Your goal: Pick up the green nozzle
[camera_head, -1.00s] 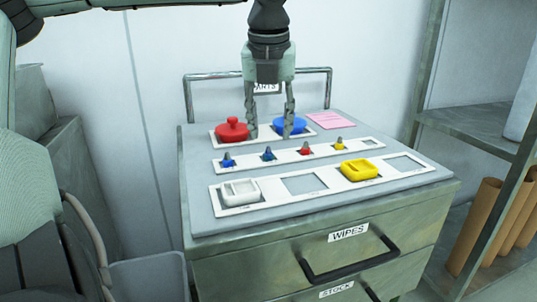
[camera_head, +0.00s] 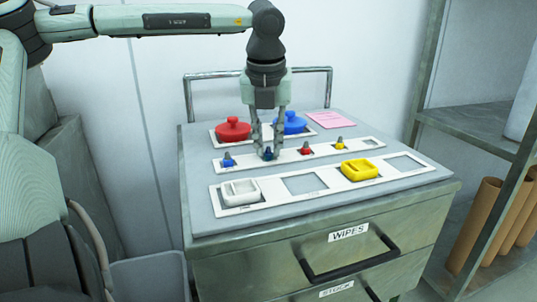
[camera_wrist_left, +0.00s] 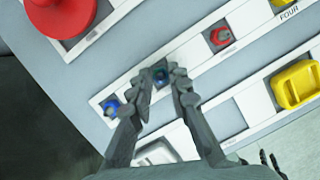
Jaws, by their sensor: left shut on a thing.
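The green nozzle (camera_head: 268,153), small and dark teal with a grey tip, sits in the middle row strip, second from the left. It also shows between the fingertips in the left wrist view (camera_wrist_left: 160,74). My left gripper (camera_head: 267,151) points down over the strip and is shut on this nozzle, with a finger on each side. The nozzle is still at its place in the strip and partly hidden by the fingers. I cannot tell whether it is lifted at all.
A blue nozzle (camera_head: 228,160) stands close on the left, a red (camera_head: 305,148) and a yellow nozzle (camera_head: 339,143) on the right. Behind are red (camera_head: 233,129) and blue lids (camera_head: 291,123). In front are white (camera_head: 240,191) and yellow pieces (camera_head: 360,169). A metal rail (camera_head: 187,97) stands behind.

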